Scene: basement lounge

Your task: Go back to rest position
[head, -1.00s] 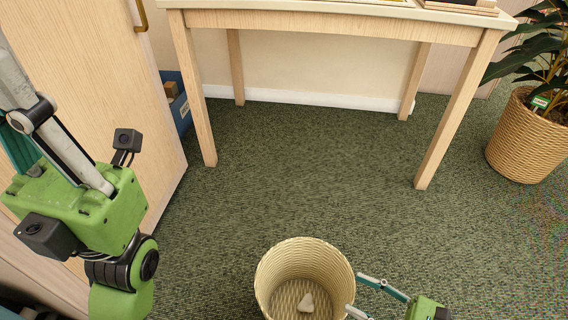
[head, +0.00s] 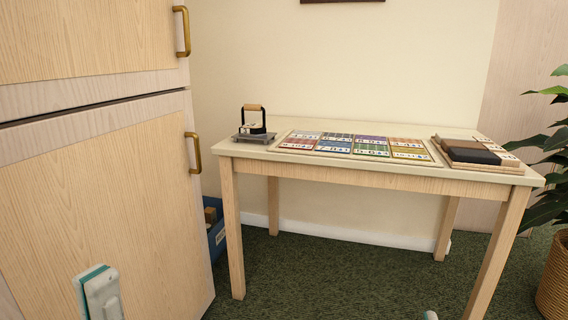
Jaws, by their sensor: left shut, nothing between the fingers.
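My left gripper (head: 100,293) shows at the bottom left, in front of the wooden cabinet. Its grey and teal fingers are together and nothing is between them. Of my right gripper only what looks like a small pale tip (head: 430,315) shows at the bottom edge, in front of the table. The rest of it is out of the picture.
A wooden cabinet (head: 100,190) with brass handles stands at the left. A table (head: 262,150) holds a stamp-like tool (head: 253,120), colourful cards (head: 330,145) and a board with blocks (head: 475,152). A potted plant (head: 555,275) stands right. A blue bin (head: 217,238) sits behind the cabinet.

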